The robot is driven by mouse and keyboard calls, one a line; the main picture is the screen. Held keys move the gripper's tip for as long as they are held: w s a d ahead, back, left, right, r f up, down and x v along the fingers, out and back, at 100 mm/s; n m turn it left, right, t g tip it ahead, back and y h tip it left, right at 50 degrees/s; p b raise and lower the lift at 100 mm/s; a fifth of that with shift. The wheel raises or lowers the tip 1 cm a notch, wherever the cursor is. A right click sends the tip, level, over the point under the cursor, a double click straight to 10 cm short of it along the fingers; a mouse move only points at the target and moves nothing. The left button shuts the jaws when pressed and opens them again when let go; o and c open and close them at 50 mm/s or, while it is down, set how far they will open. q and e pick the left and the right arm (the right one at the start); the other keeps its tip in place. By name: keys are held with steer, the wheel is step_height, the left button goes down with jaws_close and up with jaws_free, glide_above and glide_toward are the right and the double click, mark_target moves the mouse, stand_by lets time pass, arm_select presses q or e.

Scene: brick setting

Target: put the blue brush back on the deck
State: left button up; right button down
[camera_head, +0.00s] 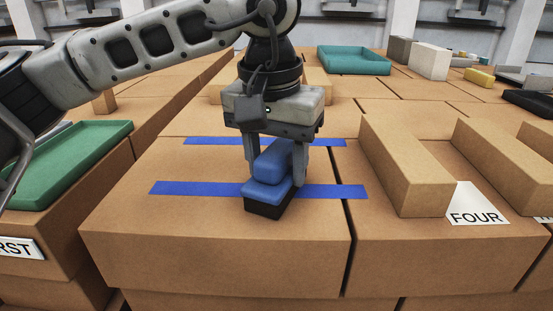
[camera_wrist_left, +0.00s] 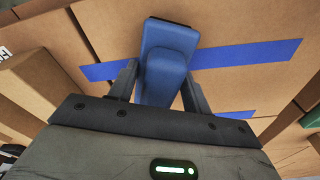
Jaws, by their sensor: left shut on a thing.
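The blue brush (camera_head: 266,188) has a blue body and handle over a dark base. The brush also shows between the fingers in the left wrist view (camera_wrist_left: 168,45). The brush's base looks at or very near the box surface; I cannot tell if it touches. My right gripper is not in view.
A green tray (camera_head: 120,128) lies at the left. Long brown blocks (camera_head: 408,170) stand at the right beside a sign reading FOUR (camera_head: 478,217). A teal tray (camera_head: 385,64) and grey and white bricks (camera_head: 429,62) are farther back. The box top around the brush is clear.

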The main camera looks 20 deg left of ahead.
arm_select(q)
steer(key=shift+f, duration=0.15)
steer(key=o, duration=0.9)
steer(key=shift+o, duration=0.2)
steer(key=shift+r, duration=0.2)
step_height(320, 180, up, 12)
steer(key=s, duration=0.1)
steer(key=shift+s+p, duration=0.25)
steer(key=shift+p, duration=0.15)
steer(key=shift+f, duration=0.1)
